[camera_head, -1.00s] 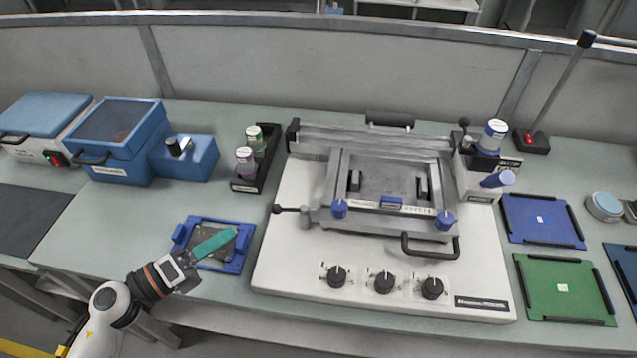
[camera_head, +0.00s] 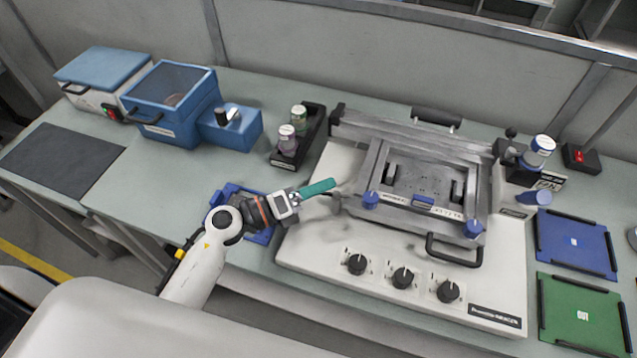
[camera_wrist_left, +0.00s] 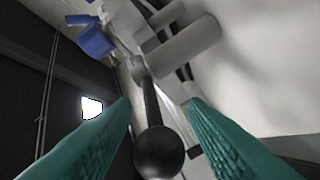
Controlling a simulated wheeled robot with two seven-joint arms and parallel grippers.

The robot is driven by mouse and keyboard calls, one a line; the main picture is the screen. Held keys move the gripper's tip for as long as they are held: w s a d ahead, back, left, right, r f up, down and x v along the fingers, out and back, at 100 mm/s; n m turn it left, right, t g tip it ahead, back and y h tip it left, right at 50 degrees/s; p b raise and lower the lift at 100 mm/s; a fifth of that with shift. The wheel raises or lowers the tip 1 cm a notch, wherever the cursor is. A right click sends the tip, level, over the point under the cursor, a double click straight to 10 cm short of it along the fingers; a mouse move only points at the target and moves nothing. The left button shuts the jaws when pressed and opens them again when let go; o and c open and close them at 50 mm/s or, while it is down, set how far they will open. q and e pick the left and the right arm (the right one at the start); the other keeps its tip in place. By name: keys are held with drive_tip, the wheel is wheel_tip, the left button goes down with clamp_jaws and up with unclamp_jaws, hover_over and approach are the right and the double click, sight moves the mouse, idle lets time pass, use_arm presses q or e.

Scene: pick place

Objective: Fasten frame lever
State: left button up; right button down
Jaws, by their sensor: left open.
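The metal frame (camera_head: 435,188) lies on the white stencil machine (camera_head: 330,245), with a blue knob at each front corner and a black front handle (camera_head: 455,252). Its side lever (camera_wrist_left: 158,150) has a black ball end and a dark shaft; in the wrist view the ball lies between my left gripper's teal fingers. In the head view those fingers mostly hide the lever. My left gripper (camera_head: 333,184) is at the frame's left side, open, with a finger on either side of the lever. I cannot tell whether either touches it. My right gripper is not in view.
A blue fixture (camera_head: 228,192) sits under my left arm. A black holder (camera_head: 312,135) with bottles stands behind the gripper. Bottles (camera_head: 540,150) stand at the machine's right, beside blue (camera_head: 575,262) and green (camera_head: 590,325) trays. Blue boxes (camera_head: 170,95) stand at the left.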

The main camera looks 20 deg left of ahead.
use_arm(q)
drive_tip(key=shift+d, duration=0.1)
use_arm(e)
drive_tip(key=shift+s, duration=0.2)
use_arm(q)
drive_tip(key=shift+c, duration=1.1)
clamp_jaws()
drive_tip(key=m+g+h+b, duration=0.1)
drive_tip(key=w+m+g+h+b, duration=0.1)
drive_tip(key=shift+f+g, duration=0.2)
drive_tip(key=shift+g, duration=0.2)
drive_tip(key=shift+r+m+g+h+b, duration=0.15)
drive_tip(key=shift+m+g+h+b, duration=0.15)
drive_tip(key=shift+m+g+b, duration=0.1)
drive_tip(key=shift+d, duration=0.1)
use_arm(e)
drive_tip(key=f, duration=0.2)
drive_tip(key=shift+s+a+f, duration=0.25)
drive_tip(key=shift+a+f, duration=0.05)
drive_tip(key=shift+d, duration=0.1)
use_arm(q)
drive_tip(key=shift+o, duration=1.1)
unclamp_jaws()
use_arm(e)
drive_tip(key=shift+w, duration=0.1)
